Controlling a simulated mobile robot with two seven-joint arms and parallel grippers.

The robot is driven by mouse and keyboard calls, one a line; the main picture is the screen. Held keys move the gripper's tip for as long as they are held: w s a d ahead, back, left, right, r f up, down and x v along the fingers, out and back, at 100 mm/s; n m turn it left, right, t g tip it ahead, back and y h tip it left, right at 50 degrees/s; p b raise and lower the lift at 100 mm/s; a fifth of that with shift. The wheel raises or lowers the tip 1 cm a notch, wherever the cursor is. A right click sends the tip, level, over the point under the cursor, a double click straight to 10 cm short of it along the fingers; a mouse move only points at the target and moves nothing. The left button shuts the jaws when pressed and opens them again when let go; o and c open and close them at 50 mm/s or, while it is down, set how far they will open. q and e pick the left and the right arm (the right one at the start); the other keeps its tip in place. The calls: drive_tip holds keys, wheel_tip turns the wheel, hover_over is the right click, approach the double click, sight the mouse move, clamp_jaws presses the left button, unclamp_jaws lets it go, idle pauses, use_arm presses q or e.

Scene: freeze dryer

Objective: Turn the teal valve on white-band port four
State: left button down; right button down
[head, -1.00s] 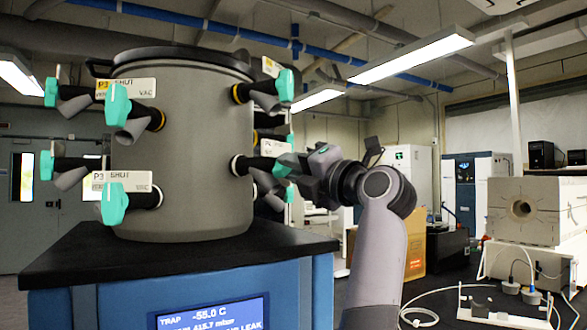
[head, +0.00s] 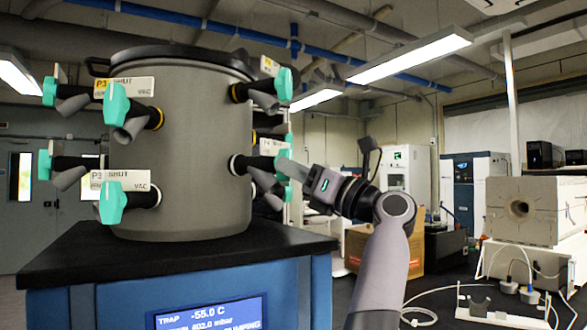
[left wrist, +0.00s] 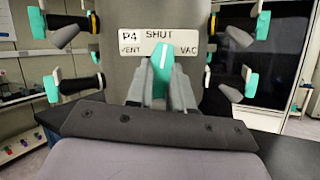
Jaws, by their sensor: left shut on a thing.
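The teal valve of port four (head: 282,157) sits on the right side of the grey drum (head: 185,190), on a black stem with a white band. In the left wrist view the teal handle (left wrist: 163,57) stands nearly upright under the word SHUT on the label marked P4 (left wrist: 145,40), which also reads VENT and VAC. My left gripper (head: 291,168) reaches it from the right. My right gripper is in neither view.
Other teal valves surround it, including a yellow-band one above (head: 284,84) and a white-band P3 one at front left (head: 112,203). The drum stands on a black-topped blue cabinet with a screen (head: 210,314).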

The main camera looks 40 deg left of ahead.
use_arm(q)
drive_tip(key=shift+n+g, duration=0.6)
drive_tip(key=shift+n, duration=0.7)
drive_tip(key=shift+w, duration=0.1)
drive_tip(key=c, duration=1)
unclamp_jaws()
drive_tip(key=b+v, duration=0.1)
drive_tip(key=v, duration=0.6)
drive_tip(key=shift+w, duration=0.1)
